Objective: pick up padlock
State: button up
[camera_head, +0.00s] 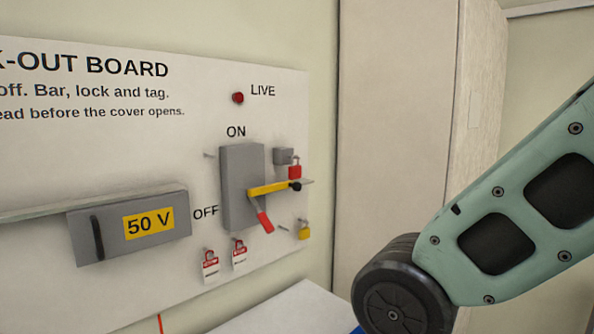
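Two padlock-like things hang on the right part of the white lock-out board. A small red padlock (294,171) sits just above the black-knobbed end of the yellow bar, beside a small grey block. A small yellow padlock (303,233) with a grey shackle hangs lower, near the board's right edge. Which one the task means cannot be told. My gripper is not in view; only a green and black part of my arm shows at the right, apart from the board.
The grey switch box (241,190) carries a yellow bar (268,188) and a red-ended lever (264,221). Two red-and-white tags (210,265) hang below it. A grey 50 V box (130,225) juts out at left. A pale surface (285,311) lies below.

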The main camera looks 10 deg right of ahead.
aim_at(295, 172)
jog(key=i+l+u, duration=0.2)
jog(key=l, duration=0.2)
jog(key=i+l+u, duration=0.15)
jog(key=l, duration=0.2)
jog(key=l+u, duration=0.2)
jog(key=l, duration=0.2)
jog(key=i+l+u, duration=0.15)
jog(key=l, duration=0.3)
